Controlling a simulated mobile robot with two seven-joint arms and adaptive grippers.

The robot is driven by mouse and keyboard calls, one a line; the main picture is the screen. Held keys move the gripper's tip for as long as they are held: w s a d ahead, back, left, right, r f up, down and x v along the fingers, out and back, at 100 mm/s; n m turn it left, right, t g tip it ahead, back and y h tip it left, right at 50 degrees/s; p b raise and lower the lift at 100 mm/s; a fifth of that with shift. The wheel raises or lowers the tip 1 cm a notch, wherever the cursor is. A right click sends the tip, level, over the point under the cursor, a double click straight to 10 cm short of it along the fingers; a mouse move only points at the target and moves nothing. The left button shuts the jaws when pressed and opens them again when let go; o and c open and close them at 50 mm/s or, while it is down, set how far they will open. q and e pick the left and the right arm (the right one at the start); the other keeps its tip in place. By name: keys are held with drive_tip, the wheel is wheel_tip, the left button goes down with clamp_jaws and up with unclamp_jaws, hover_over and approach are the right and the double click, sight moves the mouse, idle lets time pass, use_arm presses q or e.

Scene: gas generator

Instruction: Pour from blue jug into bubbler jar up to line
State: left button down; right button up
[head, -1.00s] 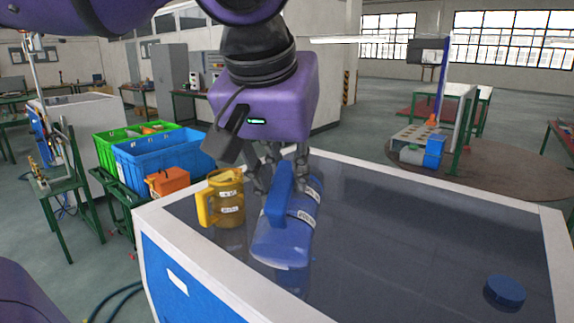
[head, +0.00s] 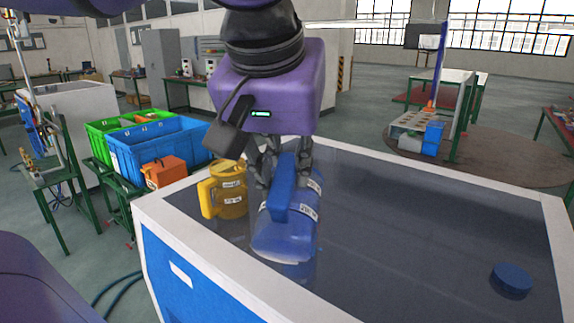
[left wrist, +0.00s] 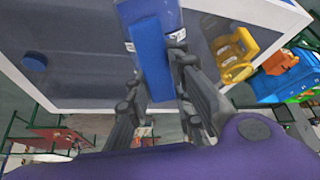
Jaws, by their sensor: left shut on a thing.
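The blue jug (head: 285,235) is tilted far over above the dark bench top, its handle facing up and its wide end towards me. My left gripper (head: 284,170) is shut on the blue jug from above and behind. In the left wrist view, the jug (left wrist: 150,50) sits between the fingers of the left gripper (left wrist: 158,85). I cannot tell whether the jug touches the bench. No bubbler jar can be made out in these views. My right gripper is not in view.
A yellow jug (head: 231,192) stands close to the left of the blue jug. A round blue lid (head: 511,279) lies at the bench's right front. The bench (head: 420,225) is otherwise clear between them. Blue crate (head: 150,150) and orange box (head: 165,172) are beyond its left edge.

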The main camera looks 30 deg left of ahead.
use_arm(q)
drive_tip(key=shift+w+r, duration=0.1)
idle(0.4)
drive_tip(key=shift+w+a+r+g, duration=0.15)
drive_tip(key=shift+w+r+g, duration=0.1)
drive_tip(key=shift+w+g, duration=0.05)
idle(1.2)
